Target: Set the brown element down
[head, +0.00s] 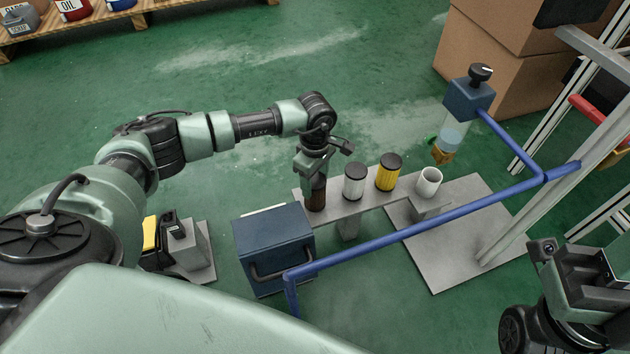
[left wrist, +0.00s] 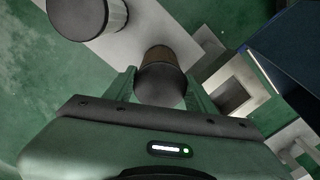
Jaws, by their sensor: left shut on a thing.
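My left gripper (head: 314,182) points down at the left end of a narrow grey shelf (head: 343,206). It is shut on the brown element (head: 316,199), a dark brown upright cylinder. In the left wrist view the brown element (left wrist: 162,78) with its dark cap sits between the two green fingers (left wrist: 160,90), over the shelf end. I cannot tell whether its base touches the shelf. Part of my right arm shows at the lower right of the head view, but its fingertips are not clear.
A blue box (head: 273,246) is just left of the shelf. A blue rail (head: 420,228) crosses in front. A blue-headed filter unit (head: 468,95) hangs behind.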

